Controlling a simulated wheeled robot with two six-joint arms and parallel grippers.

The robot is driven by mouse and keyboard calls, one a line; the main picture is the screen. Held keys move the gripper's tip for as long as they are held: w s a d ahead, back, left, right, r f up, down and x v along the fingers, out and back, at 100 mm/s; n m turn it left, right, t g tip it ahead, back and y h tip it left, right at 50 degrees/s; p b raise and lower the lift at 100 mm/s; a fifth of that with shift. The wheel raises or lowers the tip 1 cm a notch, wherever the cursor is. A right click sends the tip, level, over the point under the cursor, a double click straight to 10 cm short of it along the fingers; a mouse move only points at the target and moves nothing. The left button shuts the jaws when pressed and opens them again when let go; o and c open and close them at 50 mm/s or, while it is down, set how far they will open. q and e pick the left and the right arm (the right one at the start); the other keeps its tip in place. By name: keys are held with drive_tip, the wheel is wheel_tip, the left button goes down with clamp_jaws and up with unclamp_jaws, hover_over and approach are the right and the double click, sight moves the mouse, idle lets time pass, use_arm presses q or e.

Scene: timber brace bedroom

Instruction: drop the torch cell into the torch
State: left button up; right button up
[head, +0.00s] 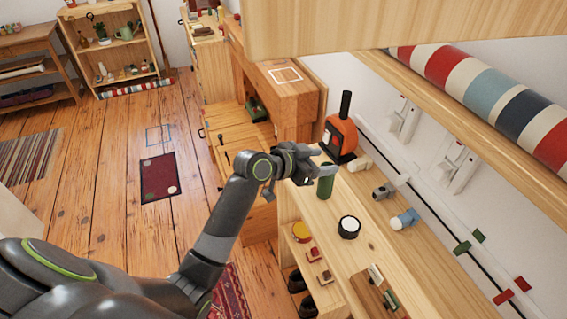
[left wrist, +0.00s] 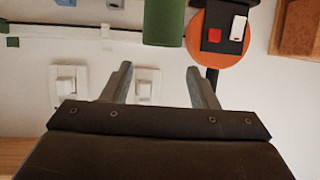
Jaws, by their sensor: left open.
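A green cylinder (head: 326,180) stands upright on the pale wooden cabinet top (head: 375,255). It looks like the torch body, but its inside is hidden. My left gripper (head: 322,162) is at the upper end of the cylinder, open, with nothing between its fingers. In the left wrist view the green cylinder (left wrist: 164,22) appears just beyond the fingertips (left wrist: 157,70), roughly centred between them and apart from them. I cannot make out a separate torch cell in either view. My right gripper is in neither view.
An orange and black object (head: 340,138) with a tall black stem stands behind the cylinder. A black round piece with a white top (head: 349,227) is nearer. Grey (head: 383,191) and blue-grey (head: 404,219) pieces lie along the wall side. A wooden shelf (head: 400,25) overhangs above.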

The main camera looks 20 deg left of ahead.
use_arm(q)
drive_tip(key=b+v, duration=0.1)
drive_tip(key=v, duration=1.3)
drive_tip(key=shift+s, duration=0.15)
drive_tip(key=shift+a+r, duration=0.1)
drive_tip(key=shift+r, duration=0.05)
